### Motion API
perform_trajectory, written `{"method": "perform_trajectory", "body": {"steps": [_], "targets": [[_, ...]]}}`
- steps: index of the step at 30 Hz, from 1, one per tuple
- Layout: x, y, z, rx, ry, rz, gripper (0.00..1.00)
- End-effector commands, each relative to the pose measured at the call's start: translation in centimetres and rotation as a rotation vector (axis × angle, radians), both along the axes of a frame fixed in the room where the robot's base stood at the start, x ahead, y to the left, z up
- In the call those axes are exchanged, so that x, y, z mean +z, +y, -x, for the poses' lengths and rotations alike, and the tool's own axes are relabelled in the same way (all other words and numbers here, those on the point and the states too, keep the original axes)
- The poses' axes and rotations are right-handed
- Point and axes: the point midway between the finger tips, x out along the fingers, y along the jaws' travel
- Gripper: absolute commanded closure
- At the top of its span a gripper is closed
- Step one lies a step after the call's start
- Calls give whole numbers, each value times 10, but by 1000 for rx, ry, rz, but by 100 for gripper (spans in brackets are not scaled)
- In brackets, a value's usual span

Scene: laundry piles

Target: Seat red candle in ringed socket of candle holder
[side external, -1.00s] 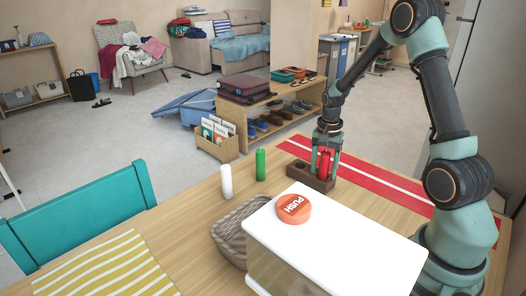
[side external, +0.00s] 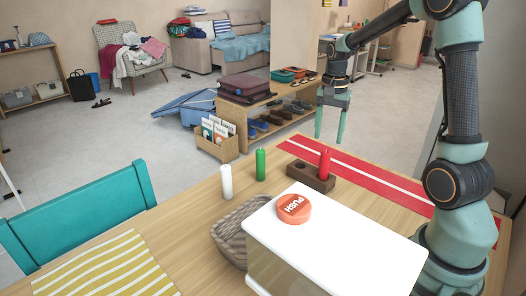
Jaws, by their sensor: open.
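The red candle (side external: 325,164) stands upright in the right-hand part of the brown wooden candle holder (side external: 309,178). The holder lies on the table at the edge of the red runner. A dark empty socket shows at the holder's left end. Whether the candle's socket has a ring around it cannot be told from here. My gripper (side external: 329,138) is open and empty, above and behind the candle, with its fingers pointing down and apart from the candle.
A white candle (side external: 226,182) and a green candle (side external: 260,165) stand on the table left of the holder. The red runner (side external: 375,182) is otherwise clear.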

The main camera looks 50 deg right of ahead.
Motion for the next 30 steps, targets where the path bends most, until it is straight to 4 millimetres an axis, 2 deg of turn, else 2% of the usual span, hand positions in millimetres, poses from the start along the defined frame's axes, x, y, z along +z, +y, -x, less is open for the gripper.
{"method": "perform_trajectory", "body": {"steps": [5, 10, 16, 21, 24, 30], "targets": [[20, 20, -1, 104, -37, 21, 37], [52, 69, 6, 375, -128, 77, 37], [78, 128, 27, 736, -242, 160, 37], [88, 168, 50, 1016, -334, 237, 37], [89, 184, 61, 1142, -375, 275, 37], [88, 199, 72, 1270, -417, 318, 37]]}}
